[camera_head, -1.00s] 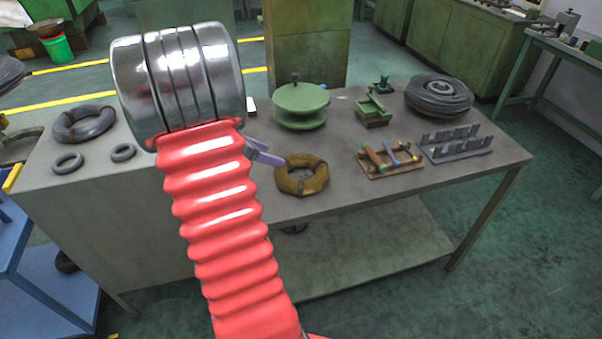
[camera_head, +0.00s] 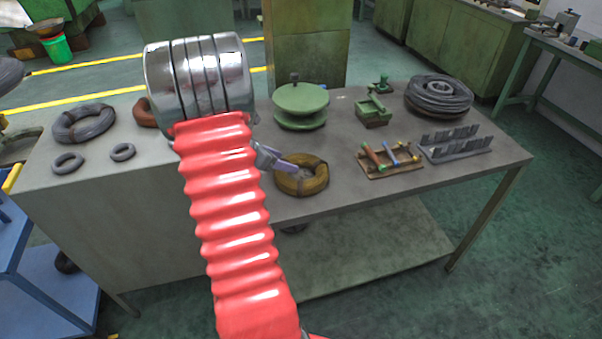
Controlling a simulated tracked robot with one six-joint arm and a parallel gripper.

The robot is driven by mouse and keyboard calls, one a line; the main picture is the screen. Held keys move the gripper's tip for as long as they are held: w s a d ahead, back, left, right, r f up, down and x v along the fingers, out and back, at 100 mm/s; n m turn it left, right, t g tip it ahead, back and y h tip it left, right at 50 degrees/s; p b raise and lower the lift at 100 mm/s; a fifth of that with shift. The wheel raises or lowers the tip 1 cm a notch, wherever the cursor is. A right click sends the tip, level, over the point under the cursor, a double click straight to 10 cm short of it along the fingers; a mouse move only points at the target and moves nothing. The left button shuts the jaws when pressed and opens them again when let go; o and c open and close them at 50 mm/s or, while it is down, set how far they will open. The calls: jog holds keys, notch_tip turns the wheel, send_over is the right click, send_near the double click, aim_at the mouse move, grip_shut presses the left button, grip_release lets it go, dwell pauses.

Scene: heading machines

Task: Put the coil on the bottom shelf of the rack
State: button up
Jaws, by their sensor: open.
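A yellow-brown coil (camera_head: 314,185) lies flat near the front edge of the grey workbench. My gripper (camera_head: 283,165) is open at the coil's upper left, with one pale finger reaching over its ring. I cannot tell whether it touches the coil, and my arm hides the rest of the gripper. Other coils also lie on the bench: a large grey one (camera_head: 83,124) at the left and a dark stack (camera_head: 438,97) at the back right. A blue shelved stand (camera_head: 45,285), perhaps the rack, is cut off at the left edge, with a low shelf visible.
On the bench (camera_head: 240,200) stand a green round stand (camera_head: 300,105), a small green vice (camera_head: 373,108), a tool board (camera_head: 390,160) and a grey toothed holder (camera_head: 455,143). Two small grey rings lie at the left. The bench's lower shelf (camera_head: 380,240) is mostly bare.

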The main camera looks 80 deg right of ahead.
jog(key=shift+x, duration=0.8)
jog(key=shift+c, duration=0.3)
grip_shut()
jog(key=shift+r, duration=0.1)
notch_tip(320, 180, up, 10)
dwell(0.7)
dwell(0.4)
